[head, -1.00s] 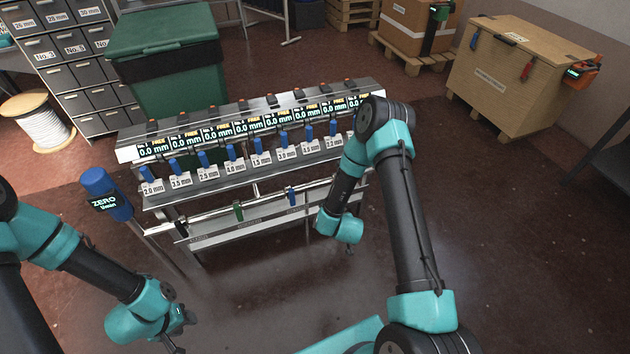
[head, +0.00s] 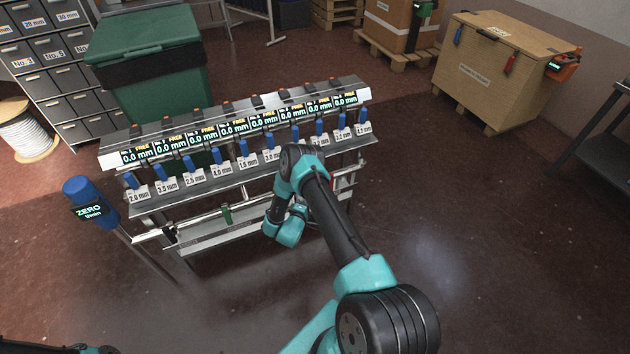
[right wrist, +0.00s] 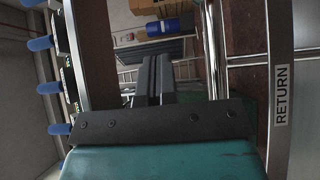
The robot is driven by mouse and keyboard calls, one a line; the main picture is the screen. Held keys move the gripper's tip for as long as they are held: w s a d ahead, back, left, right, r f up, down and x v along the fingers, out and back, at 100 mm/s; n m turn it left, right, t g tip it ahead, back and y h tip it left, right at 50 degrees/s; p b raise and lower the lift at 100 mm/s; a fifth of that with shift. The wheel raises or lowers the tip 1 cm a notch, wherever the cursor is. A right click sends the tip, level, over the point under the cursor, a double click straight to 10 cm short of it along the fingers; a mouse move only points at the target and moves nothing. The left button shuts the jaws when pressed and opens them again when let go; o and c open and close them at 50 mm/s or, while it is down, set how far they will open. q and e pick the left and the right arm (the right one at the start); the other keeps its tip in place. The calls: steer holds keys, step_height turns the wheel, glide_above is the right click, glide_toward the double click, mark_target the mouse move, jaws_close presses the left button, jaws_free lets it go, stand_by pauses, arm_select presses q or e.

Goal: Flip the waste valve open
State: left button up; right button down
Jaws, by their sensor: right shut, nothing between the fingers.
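My right gripper shows in the right wrist view (right wrist: 155,78), its two dark fingers together with nothing between them. In the head view my right arm bends down in front of the rack's lower pipe, and the fingertips are hard to make out. A green valve handle (head: 226,214) hangs on the pipe, left of my right wrist. The blue handle farther along the pipe is hidden behind my arm. No label reading waste is legible. In the right wrist view a RETURN label (right wrist: 281,95) is on a rail at the right. My left gripper is out of view.
The metal rack (head: 235,187) carries several blue levers and displays reading 0.0 mm. A blue ZERO meter (head: 90,203) stands on a post at its left. A green bin (head: 150,75) is behind; a wooden crate (head: 500,70) is back right.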

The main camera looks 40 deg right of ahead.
steer(key=shift+d, duration=0.1)
steer(key=s+d+x, duration=0.1)
steer(key=s+x, duration=0.1)
steer(key=x, duration=1)
steer(key=shift+s+d, duration=0.2)
steer(key=shift+d, duration=0.2)
